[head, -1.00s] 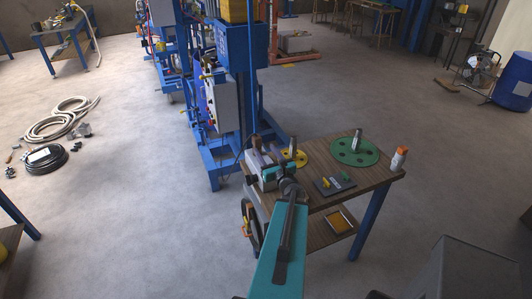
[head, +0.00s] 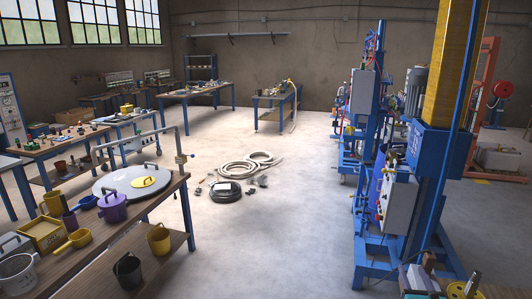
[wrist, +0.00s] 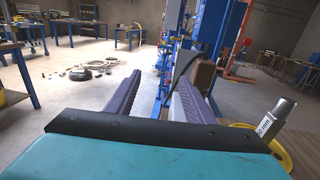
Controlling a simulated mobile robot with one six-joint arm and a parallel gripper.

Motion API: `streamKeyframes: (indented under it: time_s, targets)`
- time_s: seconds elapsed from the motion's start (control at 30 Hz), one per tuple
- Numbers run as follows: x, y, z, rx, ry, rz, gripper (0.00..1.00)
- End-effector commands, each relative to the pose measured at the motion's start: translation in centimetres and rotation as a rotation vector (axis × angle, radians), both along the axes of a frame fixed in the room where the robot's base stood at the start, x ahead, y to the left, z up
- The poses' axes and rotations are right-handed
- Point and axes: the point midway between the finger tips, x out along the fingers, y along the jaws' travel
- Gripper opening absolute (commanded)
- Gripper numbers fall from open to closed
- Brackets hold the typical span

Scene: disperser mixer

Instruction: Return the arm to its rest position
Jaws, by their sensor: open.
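My gripper (wrist: 163,78) shows in the wrist view as two long purple-grey fingers with a clear gap between them. It is open and nothing is held between the fingers. My teal wrist housing fills the bottom of that view. A brown block (wrist: 204,73) shows just beyond the right finger; I cannot tell whether they touch. A silver cylinder (wrist: 275,118) with a label reading "mm" stands to the right, by a yellow disc (wrist: 284,155). In the head view, I cannot make out the gripper.
The blue mixer frame (head: 410,190) stands on the right, with a grey control box (head: 398,200). A workbench (head: 120,245) with pots and a large lid (head: 118,184) is at left. Coiled hoses (head: 250,162) lie on the floor.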

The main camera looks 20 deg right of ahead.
Motion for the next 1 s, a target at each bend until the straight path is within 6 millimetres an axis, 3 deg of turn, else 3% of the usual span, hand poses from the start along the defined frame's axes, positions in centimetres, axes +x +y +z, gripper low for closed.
streamKeyframes:
  time_s: [0.03,0.2,0.5,0.8,1.0]
  targets:
    - [1.7,1.5,-1.1,0.007,0.004,0.031,0.48]
    - [6.2,6.2,-3.6,0.026,0.015,0.121,0.48]
    - [12.9,16.1,-8.9,0.032,0.086,0.305,0.48]
    - [17.3,28.1,-15.0,-0.021,0.204,0.544,0.48]
    - [18.4,36.7,-19.4,-0.101,0.298,0.73,0.48]
